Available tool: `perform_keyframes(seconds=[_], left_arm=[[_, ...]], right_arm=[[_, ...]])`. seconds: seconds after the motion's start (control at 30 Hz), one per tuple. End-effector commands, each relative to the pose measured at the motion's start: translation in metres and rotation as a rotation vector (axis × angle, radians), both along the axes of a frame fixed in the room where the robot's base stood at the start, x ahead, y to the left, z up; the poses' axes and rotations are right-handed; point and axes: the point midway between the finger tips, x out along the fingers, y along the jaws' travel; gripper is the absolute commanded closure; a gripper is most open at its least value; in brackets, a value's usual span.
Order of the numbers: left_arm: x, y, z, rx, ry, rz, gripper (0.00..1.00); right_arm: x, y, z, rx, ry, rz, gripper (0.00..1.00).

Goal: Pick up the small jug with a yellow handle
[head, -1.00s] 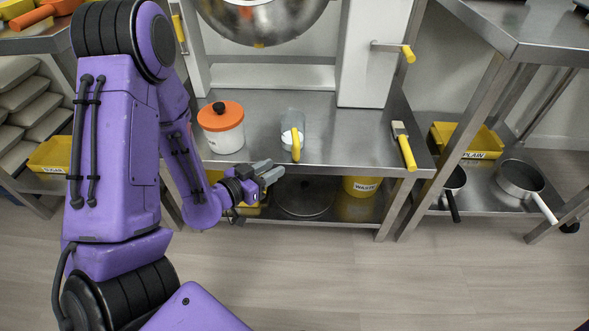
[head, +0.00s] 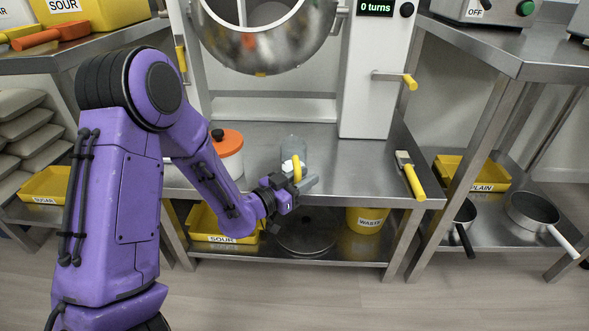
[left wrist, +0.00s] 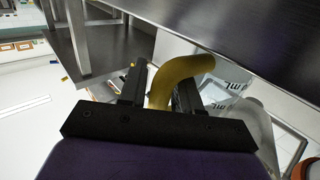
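The small clear jug (head: 292,148) stands upright near the front edge of the steel table, its yellow handle (head: 297,168) facing me. My left gripper (head: 298,181) is at the handle, just in front of the table edge. In the left wrist view the yellow handle (left wrist: 182,72) lies between the two black fingers (left wrist: 158,88). The fingers look open around it, and I cannot tell if either touches it. The jug's clear body (left wrist: 258,130) shows at the right there. My right gripper is not in view.
A white pot with an orange lid (head: 229,143) stands left of the jug, partly behind my left arm. A yellow-handled scraper (head: 411,177) lies at the table's right end. A steel drum (head: 262,42) hangs above. Yellow SOUR (head: 223,239) and WASTE (head: 369,221) containers are on the lower shelf.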

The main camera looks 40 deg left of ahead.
Motion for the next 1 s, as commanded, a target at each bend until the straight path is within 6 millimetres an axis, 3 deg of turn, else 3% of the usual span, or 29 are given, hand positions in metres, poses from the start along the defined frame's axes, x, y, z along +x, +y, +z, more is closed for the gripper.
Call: perform_keyframes(seconds=[0.1,0.2,0.57,0.8,1.0], left_arm=[[0.0,0.0,0.0,0.0,0.0,0.0,0.67],[-0.001,0.0,0.0,0.0,0.001,0.0,1.0],[-0.001,0.0,0.004,0.001,0.0,0.0,1.0],[-0.001,0.0,0.041,0.002,-0.001,-0.001,1.0],[-0.031,-0.015,0.078,0.001,-0.002,-0.001,1.0]], right_arm=[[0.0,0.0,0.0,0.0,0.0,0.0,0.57],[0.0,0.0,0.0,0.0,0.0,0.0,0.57],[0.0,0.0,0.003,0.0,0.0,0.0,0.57],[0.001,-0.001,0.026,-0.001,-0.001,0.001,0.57],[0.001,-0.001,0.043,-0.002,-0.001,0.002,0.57]])
